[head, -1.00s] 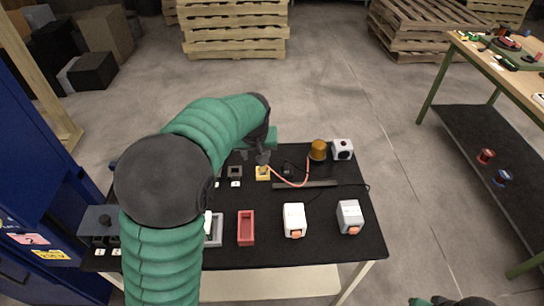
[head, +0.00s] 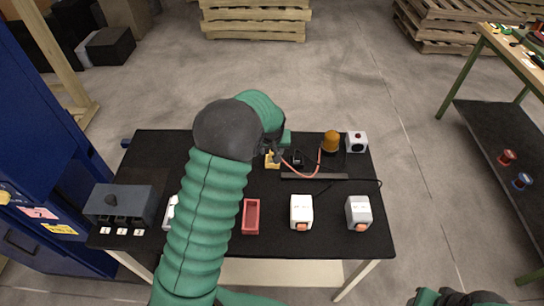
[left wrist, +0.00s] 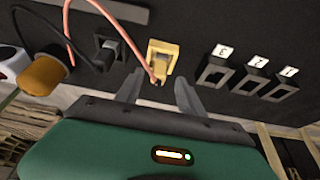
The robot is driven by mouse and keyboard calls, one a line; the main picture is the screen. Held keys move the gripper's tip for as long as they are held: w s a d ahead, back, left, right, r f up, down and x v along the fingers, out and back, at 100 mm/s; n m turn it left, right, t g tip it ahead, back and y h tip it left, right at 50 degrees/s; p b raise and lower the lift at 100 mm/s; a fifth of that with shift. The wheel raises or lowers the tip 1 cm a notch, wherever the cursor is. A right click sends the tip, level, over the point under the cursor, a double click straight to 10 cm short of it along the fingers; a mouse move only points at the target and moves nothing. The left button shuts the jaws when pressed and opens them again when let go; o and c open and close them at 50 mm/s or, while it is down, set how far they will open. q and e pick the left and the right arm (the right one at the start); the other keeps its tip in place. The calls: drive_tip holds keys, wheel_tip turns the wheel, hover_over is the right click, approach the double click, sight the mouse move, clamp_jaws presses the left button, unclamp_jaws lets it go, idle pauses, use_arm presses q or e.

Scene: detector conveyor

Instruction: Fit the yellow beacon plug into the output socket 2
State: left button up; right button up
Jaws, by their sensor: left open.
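The yellow beacon plug (head: 272,162) lies at the back of the black table, with a pink cable leading to the amber beacon (head: 331,141). My left gripper (left wrist: 158,92) is open; in the left wrist view its fingers are on either side of the near end of the yellow plug (left wrist: 162,56), with no clear grip on it. Three dark sockets with white number labels stand to the right in that view; the middle one (left wrist: 250,82) appears to read 2. My right gripper (head: 448,298) is only partly in view at the bottom edge.
A black plug (left wrist: 108,52) with a dark cable is beside the yellow one. A dark grey box (head: 122,203) stands at the left.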

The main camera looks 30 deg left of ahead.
use_arm(q)
drive_tip(key=shift+d+x, duration=0.25)
drive_tip(key=shift+x, duration=1)
drive_tip(key=shift+a, duration=0.1)
clamp_jaws()
drive_tip(key=shift+r, duration=0.2)
